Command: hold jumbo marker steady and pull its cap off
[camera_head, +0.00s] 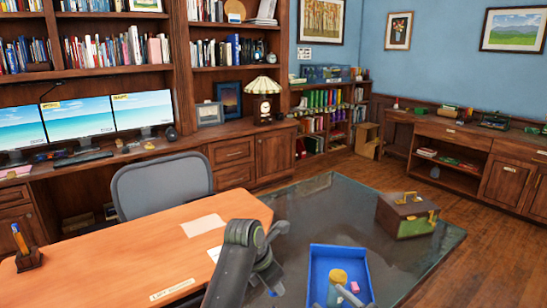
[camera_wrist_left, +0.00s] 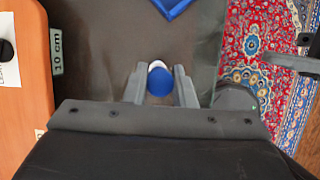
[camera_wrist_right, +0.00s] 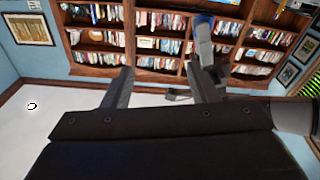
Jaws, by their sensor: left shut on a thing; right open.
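The jumbo marker (camera_wrist_left: 156,65) shows in the left wrist view as a round blue end, which looks like its cap (camera_wrist_left: 160,83), with a little white behind it. My left gripper (camera_wrist_left: 158,88) is shut on it, a finger on each side. Most of the marker is hidden. In the head view my left gripper (camera_head: 270,278) is low in the middle, left of the blue tray. My right gripper (camera_wrist_right: 160,72) is open with nothing between its fingers. A blue-and-grey upright shape (camera_wrist_right: 203,35) shows beyond its right finger; I cannot tell whether it is the marker.
A blue tray (camera_head: 314,262) holds a yellow item, a pink item and a grey one. A brown box with brass fittings (camera_head: 406,215) stands on the dark glass top (camera_head: 330,205). An orange wood desk (camera_head: 130,255) and a grey chair (camera_head: 165,182) are at left.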

